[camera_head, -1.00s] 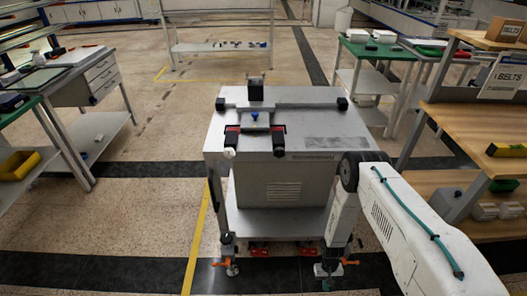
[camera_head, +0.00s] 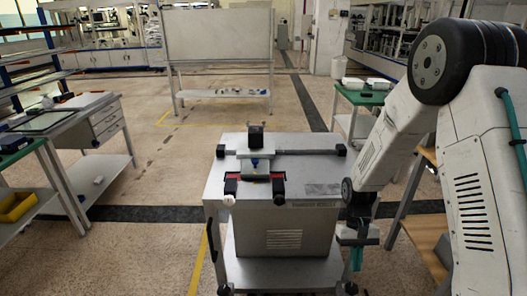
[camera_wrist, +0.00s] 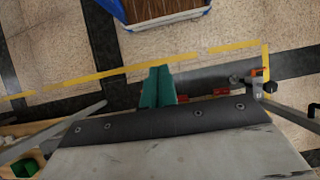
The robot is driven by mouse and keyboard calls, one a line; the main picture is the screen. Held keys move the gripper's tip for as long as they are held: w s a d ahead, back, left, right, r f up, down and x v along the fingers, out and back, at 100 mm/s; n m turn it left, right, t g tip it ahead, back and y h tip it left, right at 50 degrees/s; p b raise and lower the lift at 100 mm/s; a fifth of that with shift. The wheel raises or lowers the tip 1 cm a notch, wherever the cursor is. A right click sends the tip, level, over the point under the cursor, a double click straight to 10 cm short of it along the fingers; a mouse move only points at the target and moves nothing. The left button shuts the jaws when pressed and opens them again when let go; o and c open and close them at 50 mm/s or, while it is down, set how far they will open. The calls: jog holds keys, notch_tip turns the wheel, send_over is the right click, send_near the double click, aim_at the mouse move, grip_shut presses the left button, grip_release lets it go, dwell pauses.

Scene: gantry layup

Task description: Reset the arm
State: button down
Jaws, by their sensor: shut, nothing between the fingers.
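My arm (camera_head: 385,140) is bent, with its elbow high at the right of the head view and its forearm reaching down and left. My gripper (camera_head: 356,260) hangs beside the right side of the grey cart (camera_head: 325,180), pointing down. Its teal fingers also show in the wrist view (camera_wrist: 157,88), pressed together with nothing between them. I cannot tell from the pictures whether the gripper touches the cart.
The cart carries a dark clamp fixture (camera_head: 254,165) on top. A workbench with drawers (camera_head: 105,125) stands at the left, and a green-topped table (camera_head: 362,97) at the right. A whiteboard (camera_head: 217,35) stands behind. Floor between cart and left bench is clear.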

jog(key=s+r+t, duration=0.3)
jog(key=s+r, duration=0.8)
jog(key=r, duration=0.5)
jog(key=s+r+t, duration=0.4)
jog(key=s+r, duration=0.7)
jog(key=r, duration=0.5)
jog(key=shift+s+r, duration=0.15)
jog(key=shift+s, duration=0.15)
